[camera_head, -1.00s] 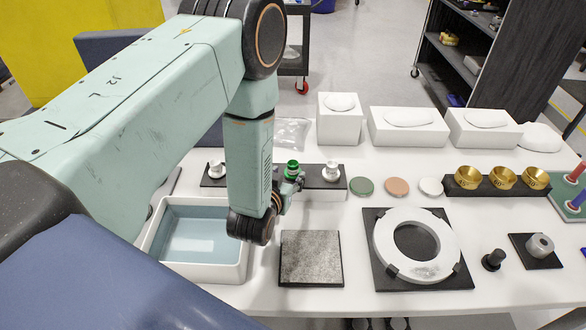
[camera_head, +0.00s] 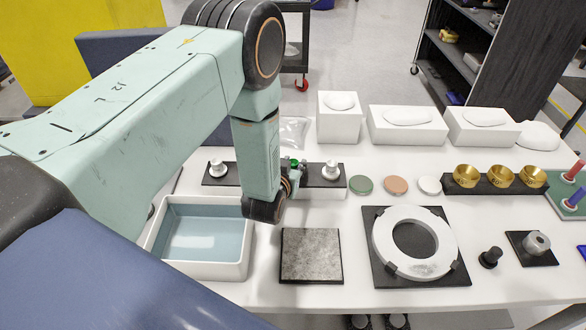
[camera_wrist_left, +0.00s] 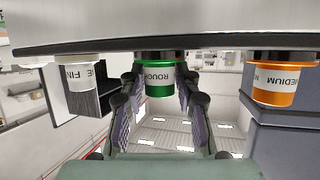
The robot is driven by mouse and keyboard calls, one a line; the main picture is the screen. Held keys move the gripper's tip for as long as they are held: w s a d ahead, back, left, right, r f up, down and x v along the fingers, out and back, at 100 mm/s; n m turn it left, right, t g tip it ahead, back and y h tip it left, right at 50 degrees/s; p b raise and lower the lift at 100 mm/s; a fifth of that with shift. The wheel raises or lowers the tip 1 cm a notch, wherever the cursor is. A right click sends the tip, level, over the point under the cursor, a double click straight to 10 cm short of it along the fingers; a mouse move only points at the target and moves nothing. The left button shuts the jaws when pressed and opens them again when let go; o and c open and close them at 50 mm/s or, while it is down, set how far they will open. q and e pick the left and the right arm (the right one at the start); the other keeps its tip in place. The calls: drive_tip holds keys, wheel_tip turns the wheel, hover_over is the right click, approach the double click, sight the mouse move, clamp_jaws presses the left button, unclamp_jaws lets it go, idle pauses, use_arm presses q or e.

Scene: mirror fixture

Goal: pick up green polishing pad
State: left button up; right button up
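A green piece labelled ROUGH (camera_wrist_left: 160,80) stands between the fingers of my left gripper (camera_wrist_left: 160,85) in the left wrist view. The fingers are open around it, with narrow gaps at its sides. In the head view the green top (camera_head: 294,162) shows just beyond the gripper (camera_head: 292,179), on a dark rack (camera_head: 318,180); my arm hides much of it. A flat green disc (camera_head: 360,185) lies on the table right of the rack. The wrist view also shows a white piece labelled FINE (camera_wrist_left: 86,78) and an orange piece labelled MEDIUM (camera_wrist_left: 275,85). My right gripper is out of view.
Silver-topped pieces (camera_head: 217,168) and (camera_head: 331,170) stand on the rack either side of my arm. A blue-lined white tray (camera_head: 238,270) and a grey square pad (camera_head: 311,256) are in front. A white ring fixture (camera_head: 388,228) and gold cups (camera_head: 499,177) are at right.

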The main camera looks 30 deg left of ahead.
use_arm(q)
clamp_jaws()
